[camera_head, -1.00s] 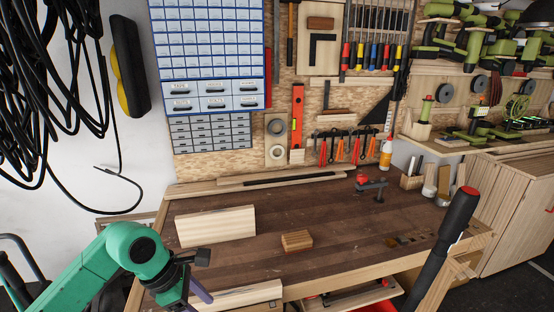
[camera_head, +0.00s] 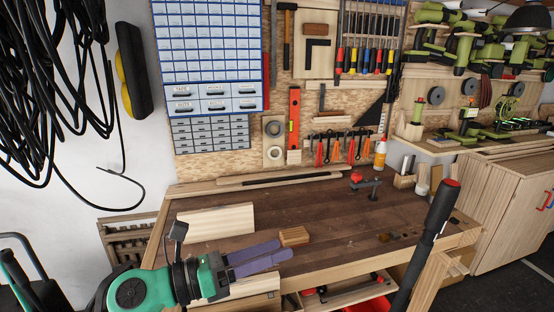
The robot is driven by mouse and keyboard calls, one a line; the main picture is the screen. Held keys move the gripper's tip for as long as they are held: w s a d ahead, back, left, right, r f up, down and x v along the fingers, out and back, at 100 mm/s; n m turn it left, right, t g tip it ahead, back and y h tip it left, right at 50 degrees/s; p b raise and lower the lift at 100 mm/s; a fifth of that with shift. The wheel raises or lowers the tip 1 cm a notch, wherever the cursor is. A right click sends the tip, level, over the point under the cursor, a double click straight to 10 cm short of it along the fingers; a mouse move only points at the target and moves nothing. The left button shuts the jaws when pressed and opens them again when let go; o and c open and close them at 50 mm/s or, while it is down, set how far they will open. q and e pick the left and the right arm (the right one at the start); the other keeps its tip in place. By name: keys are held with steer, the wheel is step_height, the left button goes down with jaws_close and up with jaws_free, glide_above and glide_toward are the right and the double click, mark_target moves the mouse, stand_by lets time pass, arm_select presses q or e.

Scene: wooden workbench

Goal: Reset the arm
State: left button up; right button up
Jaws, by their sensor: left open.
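My left gripper (camera_head: 285,249) reaches in from the lower left on its green arm. Its two long purple fingers point right over the front part of the workbench (camera_head: 340,225). The fingers are open with a narrow gap and nothing shows between them. Their tips are close to a small brown wooden block (camera_head: 294,236) on the bench; I cannot tell whether they touch it. My right gripper is not in view.
A pale board (camera_head: 215,221) lies behind my left gripper. A red-topped clamp (camera_head: 370,186) stands at the back of the bench, and a black bar with a red end (camera_head: 430,235) rises at the right front. The middle and right of the benchtop are mostly clear.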

arm_select(q)
steer(key=w+a+r+n+t+y, duration=0.2)
steer(key=w+a+n+t+y, duration=0.1)
steer(key=a+n+t, duration=0.4)
steer(key=w+a+r+n+t+y, duration=0.25)
steer(key=n+t, duration=0.25)
steer(key=n, duration=0.4)
steer(key=a+f+n+g+y, duration=0.4)
steer(key=a+f+n+y, duration=1.1)
steer(key=n, duration=0.4)
steer(key=s+d+f+n+g+h, duration=0.2)
steer(key=s+f+n+g, duration=0.3)
steer(key=s+f, duration=0.45)
steer(key=s+d+f+n+g+h, duration=0.1)
steer(key=s+f+n+g+h, duration=0.1)
steer(key=s+f+g, duration=0.65)
steer(key=s+f, duration=0.3)
steer(key=f, duration=2.2)
steer(key=s+a+f, duration=0.3)
steer(key=s+f, duration=1.1)
steer(key=s, duration=0.2)
steer(key=shift+s+m+g, duration=0.25)
steer(key=shift+m+g, duration=0.05)
steer(key=shift+g, duration=0.15)
